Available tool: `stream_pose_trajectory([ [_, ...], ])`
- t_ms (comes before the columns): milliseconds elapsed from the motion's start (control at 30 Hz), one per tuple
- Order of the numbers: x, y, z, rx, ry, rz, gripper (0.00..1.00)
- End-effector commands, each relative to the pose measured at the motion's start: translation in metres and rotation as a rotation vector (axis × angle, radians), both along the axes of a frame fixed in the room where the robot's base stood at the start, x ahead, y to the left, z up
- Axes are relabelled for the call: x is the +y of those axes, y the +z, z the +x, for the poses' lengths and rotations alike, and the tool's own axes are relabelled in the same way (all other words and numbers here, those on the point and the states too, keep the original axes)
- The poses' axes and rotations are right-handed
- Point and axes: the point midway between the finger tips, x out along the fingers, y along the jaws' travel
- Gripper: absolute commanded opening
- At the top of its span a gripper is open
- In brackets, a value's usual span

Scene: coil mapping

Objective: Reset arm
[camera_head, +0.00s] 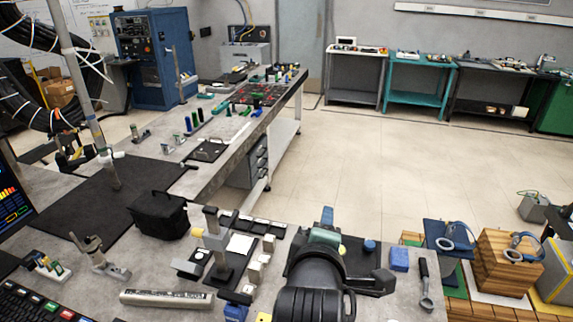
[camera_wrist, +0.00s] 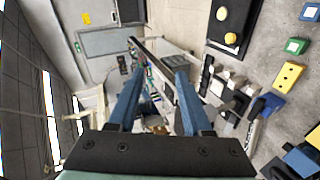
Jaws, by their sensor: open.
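My gripper (camera_head: 327,216) shows in the head view at the bottom middle, pointing away from the camera over the grey workbench (camera_head: 75,290). My dark arm hides part of the bench below it. In the wrist view my gripper (camera_wrist: 160,72) has two blue fingers standing well apart, with nothing held between them. Beyond the fingers the room and a long bench appear tilted. A black tray (camera_wrist: 230,22) with two yellow round pieces lies at the upper right of the wrist view, apart from the fingers.
Left of my arm are a black pouch (camera_head: 158,215), a stand with a dark base (camera_head: 226,272) and a light strip (camera_head: 166,299). To the right are a blue block (camera_head: 399,259), a grey-ended tool (camera_head: 426,290) and wooden blocks (camera_head: 505,262). Open floor (camera_head: 360,165) lies beyond.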

Motion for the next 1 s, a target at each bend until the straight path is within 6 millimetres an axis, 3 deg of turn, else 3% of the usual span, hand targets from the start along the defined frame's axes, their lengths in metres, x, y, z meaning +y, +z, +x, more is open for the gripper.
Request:
stream_pose_trajectory([
  [33,0.006,0.04,0.003,-0.13,-0.017,0.094,0.5],
  [167,0.022,0.139,-0.006,-0.45,-0.019,0.385,0.5],
  [300,0.039,0.239,-0.041,-0.758,0.067,0.724,0.5],
  [400,0.049,0.298,-0.076,-0.929,0.174,0.956,0.5],
  [500,0.056,0.34,-0.112,-1.045,0.288,1.144,0.5],
  [600,0.061,0.365,-0.139,-1.11,0.383,1.273,0.5],
  [700,0.063,0.378,-0.154,-1.139,0.438,1.344,0.5],
  [1000,0.063,0.381,-0.158,-1.144,0.453,1.368,0.5],
])
